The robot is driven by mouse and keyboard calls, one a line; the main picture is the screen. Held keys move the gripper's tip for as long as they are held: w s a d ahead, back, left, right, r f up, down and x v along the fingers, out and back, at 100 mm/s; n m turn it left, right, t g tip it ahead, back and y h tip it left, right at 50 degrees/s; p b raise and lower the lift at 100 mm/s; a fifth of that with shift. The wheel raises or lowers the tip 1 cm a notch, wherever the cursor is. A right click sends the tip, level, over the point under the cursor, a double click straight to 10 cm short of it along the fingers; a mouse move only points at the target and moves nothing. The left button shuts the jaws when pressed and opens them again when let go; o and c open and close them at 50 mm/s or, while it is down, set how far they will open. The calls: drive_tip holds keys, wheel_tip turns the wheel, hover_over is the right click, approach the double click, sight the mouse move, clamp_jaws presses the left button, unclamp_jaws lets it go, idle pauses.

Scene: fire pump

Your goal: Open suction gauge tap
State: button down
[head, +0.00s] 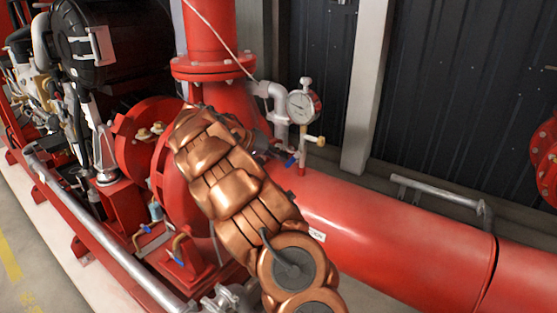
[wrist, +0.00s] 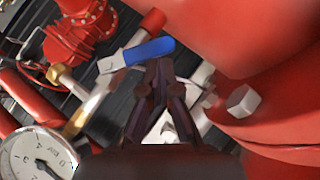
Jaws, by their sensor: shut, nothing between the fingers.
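The suction gauge (head: 303,105) is a white round dial on grey pipework above the red suction pipe. Part of it shows at the lower left of the wrist view (wrist: 36,157). The tap's blue lever (head: 290,161) sits below the gauge in the head view. In the wrist view the blue lever (wrist: 150,51) lies slanted across the tips of my gripper (wrist: 160,66). My gripper is shut and empty, its fingertips at the lever's lower edge; I cannot tell whether they touch. In the head view my copper arm mostly hides the gripper.
The large red suction pipe (head: 392,232) runs to the lower right. A red flanged vertical pipe (head: 209,35) rises behind my arm. The red pump casing (wrist: 275,85) is close on the right in the wrist view. A brass fitting (head: 316,140) sticks out beside the gauge.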

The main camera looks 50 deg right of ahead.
drive_tip(key=shift+s+f+b, duration=0.15)
drive_tip(key=shift+f+b, duration=0.5)
drive_tip(key=shift+f+n+g+b, duration=0.3)
drive_tip(key=shift+f+g+b, duration=0.1)
drive_tip(key=shift+b, duration=0.15)
drive_tip(key=shift+s+a+f+b, duration=0.2)
drive_tip(key=shift+s+b, duration=0.15)
drive_tip(key=shift+b, duration=0.3)
drive_tip(key=shift+d+r, duration=0.1)
drive_tip(key=shift+r, duration=0.05)
drive_tip(key=shift+s+r, duration=0.1)
drive_tip(key=shift+r, duration=0.05)
drive_tip(key=shift+d+r+p, duration=0.15)
drive_tip(key=shift+r+p, duration=0.15)
drive_tip(key=shift+r, duration=0.35)
drive_tip(key=v, duration=1.2)
drive_tip(key=shift+a, duration=0.2)
